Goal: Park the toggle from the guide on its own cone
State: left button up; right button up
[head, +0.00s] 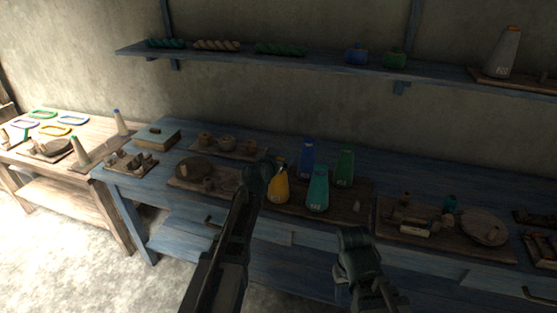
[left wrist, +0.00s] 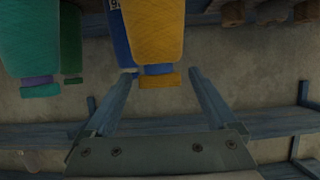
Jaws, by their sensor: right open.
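The yellow cone (head: 279,188) stands on a dark board with a blue cone (head: 307,158), a teal cone (head: 318,188) and a green cone (head: 345,166). My left gripper (head: 262,180) is at the yellow cone's upper left. In the left wrist view the yellow cone (left wrist: 155,30) shows its narrow end, with a blue band and a yellow end piece, between my open left fingers (left wrist: 160,72); a gap shows on each side. I cannot make out which piece is the toggle or the guide. My right gripper (head: 355,238) is open and apart from the cones, in front of the bench.
A board with a round dish (head: 483,226) and small wooden pieces lies right of the cones. Wooden items and a box (head: 157,136) stand to the left. A wall shelf (head: 290,63) runs above the blue bench. A lighter table (head: 85,158) is at far left.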

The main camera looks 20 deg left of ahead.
pick_arm(q)
jog(key=shift+s, duration=0.15)
jog(key=p+v, duration=0.5)
jog(key=v, duration=0.8)
jog(key=shift+s+r, duration=0.15)
jog(key=shift+s, duration=0.05)
jog(key=s+d+f+m+g+h, duration=0.1)
jog(key=s+d+f+g, duration=0.35)
jog(key=d, duration=0.25)
jog(key=s+d+f+m+g+h, duration=0.1)
jog(key=s+d+f+m+g, duration=0.15)
jog(key=s+d+f, duration=0.35)
jog(key=s+d+f+g+y, duration=0.1)
jog(key=s+d+g+y, duration=0.1)
jog(key=s, duration=0.4)
jog(key=s+d+f+g+y, duration=0.1)
jog(key=s+d+f+g, duration=0.1)
jog(key=s+g, duration=0.3)
jog(key=shift+s+y, duration=0.4)
jog(key=shift+s, duration=0.65)
